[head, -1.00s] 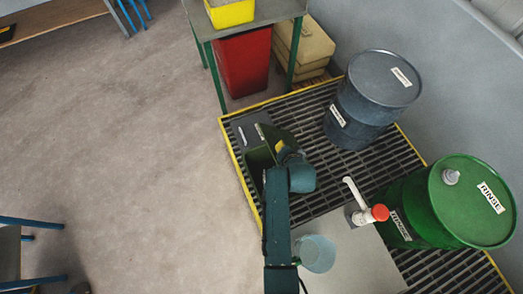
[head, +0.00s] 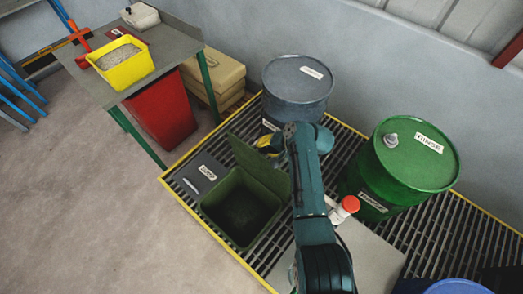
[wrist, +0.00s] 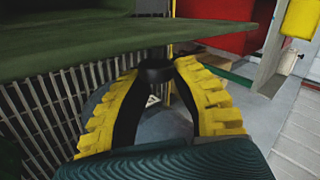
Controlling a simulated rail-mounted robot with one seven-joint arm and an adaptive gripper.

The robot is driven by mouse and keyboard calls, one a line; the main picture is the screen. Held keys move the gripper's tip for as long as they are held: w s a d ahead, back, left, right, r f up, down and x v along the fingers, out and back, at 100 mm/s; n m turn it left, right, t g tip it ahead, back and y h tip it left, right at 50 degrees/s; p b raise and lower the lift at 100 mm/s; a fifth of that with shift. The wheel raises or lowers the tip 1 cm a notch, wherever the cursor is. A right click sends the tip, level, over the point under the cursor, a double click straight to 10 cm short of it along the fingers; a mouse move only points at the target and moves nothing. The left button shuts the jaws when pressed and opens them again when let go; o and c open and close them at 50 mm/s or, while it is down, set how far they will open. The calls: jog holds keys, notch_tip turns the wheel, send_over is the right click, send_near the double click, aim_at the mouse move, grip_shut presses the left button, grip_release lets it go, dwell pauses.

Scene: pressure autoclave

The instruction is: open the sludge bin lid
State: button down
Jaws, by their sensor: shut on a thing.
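The dark green sludge bin (head: 240,243) stands on the grating in the head view, with its square opening uncovered and its dark inside showing. Its green lid (head: 262,170) is tilted up along the far right side of the opening. My gripper (head: 268,145) is at the lid's upper edge, partly hidden by my arm. In the wrist view, the lid (wrist: 130,40) spans the top, and the yellow fingers (wrist: 155,72) close on a small dark piece just below its edge. Where that piece joins the lid is unclear.
A dark grey panel (head: 190,170) with a label lies left of the bin. A grey drum (head: 297,90) stands behind my gripper and a green drum (head: 400,165) to the right. A red bin (head: 160,110) sits under the table at upper left. Floor at left is clear.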

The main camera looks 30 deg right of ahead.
jog(key=shift+s+d+f, duration=0.15)
jog(key=shift+f, duration=0.1)
jog(key=c, duration=0.8)
grip_release()
jog(key=shift+s, duration=0.1)
jog(key=shift+r, duration=0.1)
jog(key=shift+r, duration=0.1)
jog(key=v, duration=1.1)
jog(key=shift+s+d+r, duration=0.15)
jog(key=shift+s+r, duration=0.05)
jog(key=shift+r, duration=0.1)
